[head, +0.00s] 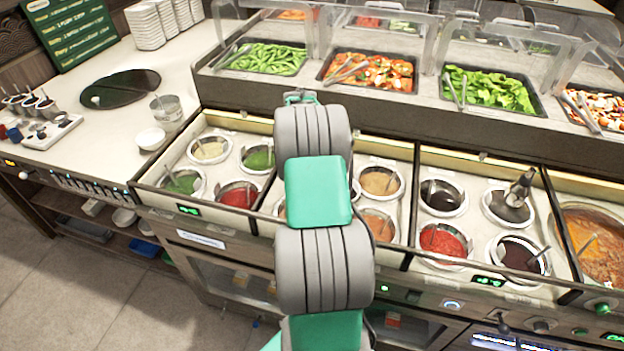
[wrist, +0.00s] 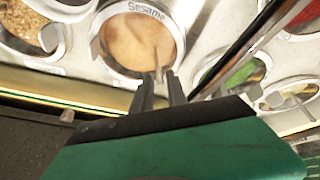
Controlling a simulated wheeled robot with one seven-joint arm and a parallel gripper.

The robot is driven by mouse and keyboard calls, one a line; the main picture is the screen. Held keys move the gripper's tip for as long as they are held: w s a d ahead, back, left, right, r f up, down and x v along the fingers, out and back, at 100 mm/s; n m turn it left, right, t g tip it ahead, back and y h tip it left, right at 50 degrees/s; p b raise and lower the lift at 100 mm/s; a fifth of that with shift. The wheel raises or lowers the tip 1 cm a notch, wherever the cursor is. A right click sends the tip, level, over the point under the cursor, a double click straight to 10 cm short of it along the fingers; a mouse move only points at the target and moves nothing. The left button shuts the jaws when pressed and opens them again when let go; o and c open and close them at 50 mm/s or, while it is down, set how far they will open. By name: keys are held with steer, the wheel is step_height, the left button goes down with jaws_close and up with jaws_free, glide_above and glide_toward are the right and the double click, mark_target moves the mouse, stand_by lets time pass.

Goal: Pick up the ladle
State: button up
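In the wrist view my gripper (wrist: 161,84) points at a round well of tan sauce (wrist: 138,42) labelled "Sesame". Its two dark fingers are apart, with a narrow gap between them. A thin grey ladle handle (wrist: 158,66) rises from the sesame sauce, just beyond the fingertips and in line with the gap. I cannot tell whether the fingers touch it. The ladle's bowl is hidden in the sauce. In the head view my arm covers the middle wells, and the fingers cannot be made out.
A green sauce well (wrist: 243,74) lies beyond a metal divider (wrist: 250,45) to the right, and a grainy sauce well (wrist: 28,28) to the left. In the head view, red sauce wells (head: 443,240) and other ladles stand along the counter. Clear guards (head: 385,35) cover vegetable trays behind.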

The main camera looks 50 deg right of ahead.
steer(key=p+x, duration=0.1)
steer(key=x, duration=0.4)
steer(key=shift+d+f+p, duration=0.15)
steer(key=shift+d+p, duration=0.05)
steer(key=shift+p, duration=0.1)
steer(key=shift+c, duration=0.2)
jaws_close()
